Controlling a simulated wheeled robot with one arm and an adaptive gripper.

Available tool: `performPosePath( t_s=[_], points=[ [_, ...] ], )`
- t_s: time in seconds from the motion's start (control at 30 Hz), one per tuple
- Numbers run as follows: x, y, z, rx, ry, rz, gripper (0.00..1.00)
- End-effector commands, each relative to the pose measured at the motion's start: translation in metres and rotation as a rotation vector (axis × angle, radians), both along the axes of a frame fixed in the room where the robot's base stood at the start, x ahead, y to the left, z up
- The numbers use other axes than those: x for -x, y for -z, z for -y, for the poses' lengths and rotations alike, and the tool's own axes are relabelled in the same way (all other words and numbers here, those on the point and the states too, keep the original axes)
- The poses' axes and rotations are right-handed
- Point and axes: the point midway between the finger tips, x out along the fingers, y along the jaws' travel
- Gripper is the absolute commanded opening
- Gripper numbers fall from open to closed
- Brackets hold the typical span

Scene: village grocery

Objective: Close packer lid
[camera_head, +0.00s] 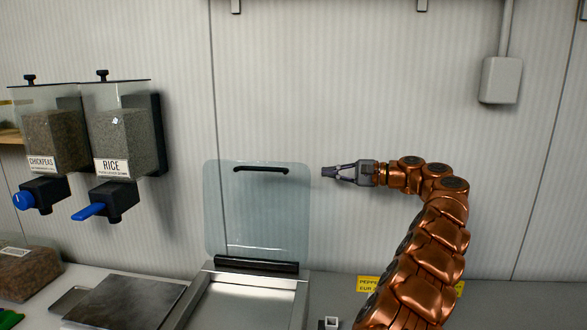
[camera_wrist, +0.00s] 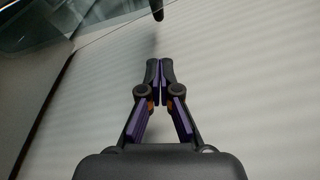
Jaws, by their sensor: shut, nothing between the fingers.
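The packer (camera_head: 243,300) is a steel box on the counter. Its clear lid (camera_head: 255,210) stands upright, open, hinged on a black bar (camera_head: 256,264) at the back. A black handle (camera_head: 261,170) runs along the lid's top edge. My gripper (camera_head: 323,172) is shut and empty, to the right of the lid at about the handle's height, apart from it in the picture. In the wrist view my gripper (camera_wrist: 160,62) shows its fingertips together, and a dark bar end (camera_wrist: 157,8), likely the handle, lies just beyond them.
Rice (camera_head: 124,140) and chickpeas (camera_head: 55,140) dispensers hang on the wall at left. A steel plate (camera_head: 125,303) and a bag of brown goods (camera_head: 28,272) lie on the counter at left. A yellow label (camera_head: 368,283) sits behind my arm. The wall around my gripper is clear.

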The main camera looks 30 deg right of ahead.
Motion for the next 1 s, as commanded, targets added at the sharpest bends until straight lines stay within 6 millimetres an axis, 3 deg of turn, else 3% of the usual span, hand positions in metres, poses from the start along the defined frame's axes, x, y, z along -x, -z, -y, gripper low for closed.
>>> performPosePath(
  t_s=[0.53, 0.73, 1.0],
  points=[
    [-0.059, 0.004, -0.071, 0.000, -0.028, 0.000, 0.00],
    [-0.072, 0.006, -0.082, 0.000, -0.024, 0.000, 0.00],
    [-0.074, 0.007, -0.083, 0.001, -0.020, 0.001, 0.00]
  ],
)
